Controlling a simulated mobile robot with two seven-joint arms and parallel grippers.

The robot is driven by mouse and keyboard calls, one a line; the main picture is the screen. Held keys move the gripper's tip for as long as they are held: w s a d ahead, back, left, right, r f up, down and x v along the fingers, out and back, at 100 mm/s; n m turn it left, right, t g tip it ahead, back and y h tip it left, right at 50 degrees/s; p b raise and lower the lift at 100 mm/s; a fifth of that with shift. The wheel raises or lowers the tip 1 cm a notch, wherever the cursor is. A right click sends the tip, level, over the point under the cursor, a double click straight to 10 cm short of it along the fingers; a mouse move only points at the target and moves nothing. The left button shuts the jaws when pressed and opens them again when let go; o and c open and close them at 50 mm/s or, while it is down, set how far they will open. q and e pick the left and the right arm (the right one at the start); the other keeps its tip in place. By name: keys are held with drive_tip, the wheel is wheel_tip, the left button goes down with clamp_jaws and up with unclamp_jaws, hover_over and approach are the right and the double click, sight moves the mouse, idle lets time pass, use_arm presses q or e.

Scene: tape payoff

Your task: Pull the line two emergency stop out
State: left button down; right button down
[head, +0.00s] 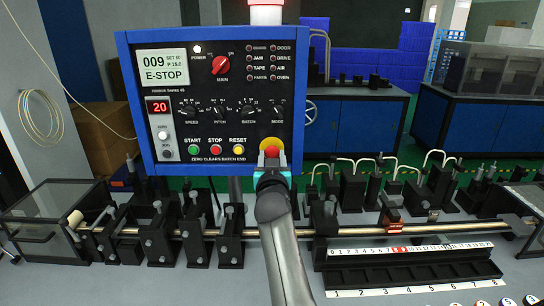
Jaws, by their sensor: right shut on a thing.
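The emergency stop (270,145), a red button on a yellow surround, sits at the lower right of the blue-framed control panel (215,60). My right gripper (270,162) reaches up to it from below and is shut on the button, its jaws covering the lower part. Whether the button is in or out cannot be told. The panel's screen (163,66) reads "009" and "E-STOP". No label saying line two is legible. My left gripper is not in view.
Green, red and yellow buttons (215,150) sit just left of the emergency stop. A rail with several black fixtures (160,245) crosses the bench below. A numbered black tray (410,270) lies at right. Blue cabinets (355,125) stand behind.

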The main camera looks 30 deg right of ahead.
drive_tip(key=shift+s+a, duration=0.2)
drive_tip(key=shift+s, duration=0.1)
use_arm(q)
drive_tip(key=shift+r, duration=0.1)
use_arm(e)
drive_tip(key=shift+c, duration=1.5)
unclamp_jaws()
drive_tip(key=shift+s, duration=0.1)
